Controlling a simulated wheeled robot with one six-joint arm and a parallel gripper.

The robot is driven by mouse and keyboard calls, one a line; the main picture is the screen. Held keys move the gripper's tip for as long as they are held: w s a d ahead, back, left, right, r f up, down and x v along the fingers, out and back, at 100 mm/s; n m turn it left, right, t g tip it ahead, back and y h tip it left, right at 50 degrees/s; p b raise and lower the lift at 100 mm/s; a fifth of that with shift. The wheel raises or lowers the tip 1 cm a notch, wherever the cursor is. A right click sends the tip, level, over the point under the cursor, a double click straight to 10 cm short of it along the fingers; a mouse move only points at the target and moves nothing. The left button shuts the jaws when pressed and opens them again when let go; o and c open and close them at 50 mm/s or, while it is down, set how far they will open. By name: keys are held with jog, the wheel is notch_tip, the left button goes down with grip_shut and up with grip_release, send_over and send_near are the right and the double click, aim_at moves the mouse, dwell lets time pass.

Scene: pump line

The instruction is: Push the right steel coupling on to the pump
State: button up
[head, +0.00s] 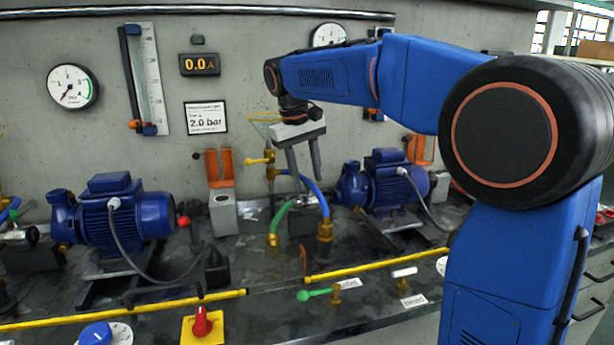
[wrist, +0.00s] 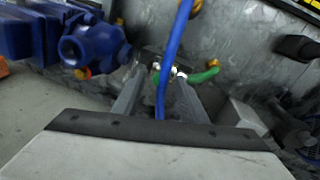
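My gripper (head: 307,184) hangs above the bench between the two blue pumps, its fingers pointing down and apart with nothing clearly held. In the wrist view, two small steel couplings (wrist: 157,67) (wrist: 181,73) show close together between and beyond the fingertips, by a dark block (wrist: 150,55). A blue hose (wrist: 174,50) crosses in front of the fingers' gap, and a green hose (wrist: 205,75) runs to the right-hand coupling. I cannot tell which coupling is the task's right one. The right pump (head: 398,187) stands right of my gripper; a blue pump body also shows in the wrist view (wrist: 92,48).
A left pump (head: 125,222) stands on the bench. A grey block (head: 223,214) and brass hose fittings (head: 325,232) are near my gripper. Yellow strips (head: 375,264) edge the bench, with a red switch (head: 202,323) in front. The wall with gauges (head: 72,86) stands behind.

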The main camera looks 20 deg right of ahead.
jog(key=shift+f, duration=0.15)
jog(key=shift+c, duration=0.4)
grip_shut()
jog(key=shift+d, duration=2.7)
jog(key=shift+o, duration=0.4)
grip_release()
jog(key=shift+d, duration=0.1)
